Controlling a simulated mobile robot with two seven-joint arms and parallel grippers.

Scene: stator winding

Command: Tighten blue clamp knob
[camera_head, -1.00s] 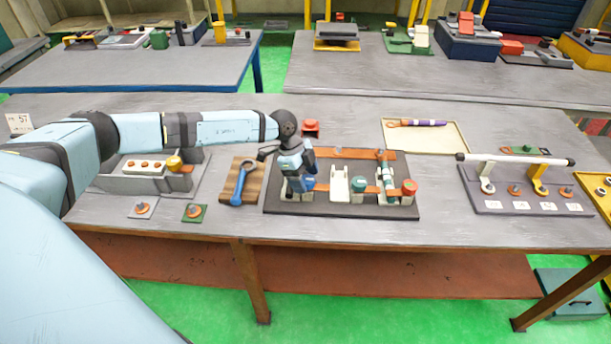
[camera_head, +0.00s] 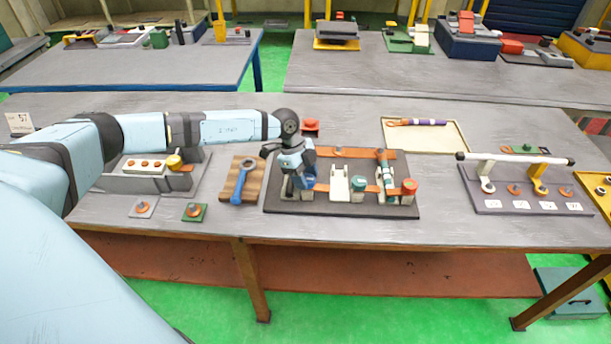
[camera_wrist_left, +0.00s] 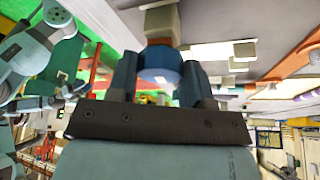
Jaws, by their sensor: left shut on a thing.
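The blue clamp knob (camera_head: 307,181) is at the left end of the dark fixture plate (camera_head: 345,208). My left gripper (camera_head: 304,184) reaches down over it and is shut on it. In the left wrist view, the blue knob (camera_wrist_left: 160,66) sits between the two dark fingers of my left gripper (camera_wrist_left: 160,72), with a pale block and an orange part beyond it. In the head view, the gripper hides part of the knob and the clamp under it.
A green knob (camera_head: 358,183) and a red knob (camera_head: 409,187) stand farther right on the same plate. A blue wrench (camera_head: 239,186) lies on a wooden board to the left. A red-capped part (camera_head: 310,126) stands close behind my left wrist.

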